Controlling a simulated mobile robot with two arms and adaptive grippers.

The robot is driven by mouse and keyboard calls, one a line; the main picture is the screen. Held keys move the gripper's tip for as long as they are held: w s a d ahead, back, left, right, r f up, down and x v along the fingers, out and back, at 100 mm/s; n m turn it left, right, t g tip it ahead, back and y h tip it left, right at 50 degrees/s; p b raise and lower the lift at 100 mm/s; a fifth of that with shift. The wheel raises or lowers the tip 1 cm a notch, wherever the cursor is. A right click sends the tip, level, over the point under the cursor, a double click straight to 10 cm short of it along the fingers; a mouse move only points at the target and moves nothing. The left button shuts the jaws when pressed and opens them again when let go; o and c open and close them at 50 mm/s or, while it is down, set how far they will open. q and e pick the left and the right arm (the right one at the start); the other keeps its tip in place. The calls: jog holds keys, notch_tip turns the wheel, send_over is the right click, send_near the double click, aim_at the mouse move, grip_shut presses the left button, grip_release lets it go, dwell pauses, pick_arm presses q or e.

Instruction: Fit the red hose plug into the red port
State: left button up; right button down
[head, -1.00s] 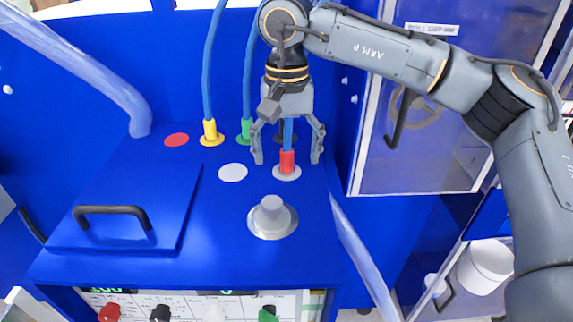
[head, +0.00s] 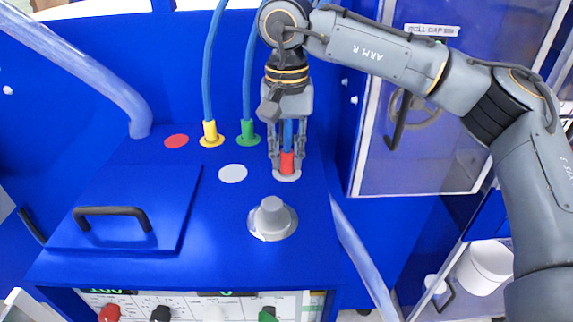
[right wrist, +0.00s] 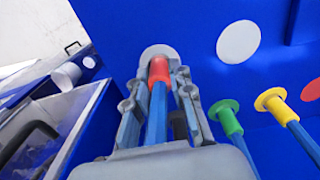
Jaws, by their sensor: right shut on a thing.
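The red hose plug (head: 287,161) stands upright on a grey-white round disc (head: 287,176) at the right of the blue top, its blue hose rising from it. My right gripper (head: 287,168) points down and is shut on the red plug, one finger on each side. In the right wrist view the red plug (right wrist: 159,69) sits between the fingers (right wrist: 157,85). The red port (head: 176,141) is a flat red disc at the back left, with nothing in it. It shows partly at the right edge of the right wrist view (right wrist: 311,91). My left gripper is not in view.
A yellow plug (head: 210,133) and a green plug (head: 248,132) stand with hoses between the red port and my gripper. A bare white disc (head: 233,173), a grey knob (head: 272,217) and a black-handled lid (head: 120,228) lie nearer. A translucent hose (head: 110,85) rises at the left.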

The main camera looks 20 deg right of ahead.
aim_at(287, 151)
jog(key=shift+r, duration=0.1)
jog(key=shift+r+p, duration=1.8)
jog(key=shift+r, duration=0.5)
